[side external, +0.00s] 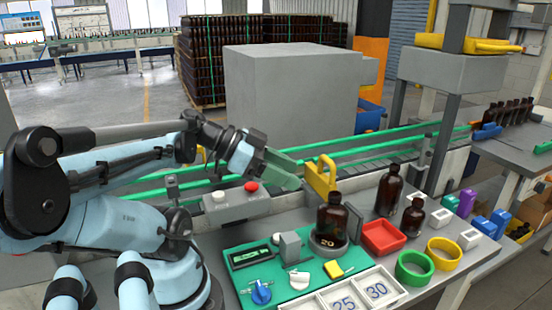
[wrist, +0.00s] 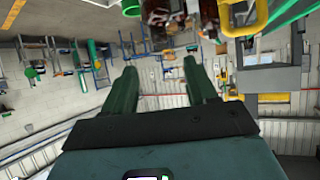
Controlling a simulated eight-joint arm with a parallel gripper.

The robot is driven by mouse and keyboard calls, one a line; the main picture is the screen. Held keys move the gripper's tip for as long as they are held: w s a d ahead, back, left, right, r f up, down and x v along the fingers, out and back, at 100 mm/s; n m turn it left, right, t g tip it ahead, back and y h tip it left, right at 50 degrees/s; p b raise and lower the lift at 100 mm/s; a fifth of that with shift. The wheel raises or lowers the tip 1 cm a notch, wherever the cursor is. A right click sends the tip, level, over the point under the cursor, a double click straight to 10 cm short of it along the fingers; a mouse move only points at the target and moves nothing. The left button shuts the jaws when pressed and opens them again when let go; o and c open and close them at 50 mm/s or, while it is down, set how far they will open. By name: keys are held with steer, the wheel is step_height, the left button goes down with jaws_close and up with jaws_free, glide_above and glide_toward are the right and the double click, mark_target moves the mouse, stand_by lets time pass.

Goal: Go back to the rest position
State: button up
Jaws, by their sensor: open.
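My gripper (side external: 288,172) is raised over the rear of the work table in the side external view, its green fingers pointing right and slightly down. In the wrist view my gripper (wrist: 161,66) shows two green fingers spread apart with nothing between them. An amber bottle (side external: 332,225) marked 20 stands upright on a round dark base, below and to the right of my gripper and apart from it. Two other amber bottles, a taller one (side external: 389,190) and a shorter one (side external: 413,218), stand upright farther right.
A yellow bracket (side external: 320,177) stands close to the right of my fingers. A green mat (side external: 238,277) with small tools, a red tray (side external: 384,238), a green ring (side external: 414,268), a yellow ring (side external: 444,253) and a white numbered tray (side external: 312,306) occupy the table. A conveyor with green rails (side external: 400,135) runs behind.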

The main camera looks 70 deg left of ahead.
mark_target(337, 194)
steer(key=shift+x, duration=5.7)
steer(key=shift+r, duration=0.1)
steer(key=shift+v, duration=5.8)
steer(key=shift+x, duration=6.2)
steer(key=shift+s+r, duration=0.1)
steer(key=shift+r, duration=4.6)
steer(key=shift+f, duration=4.4)
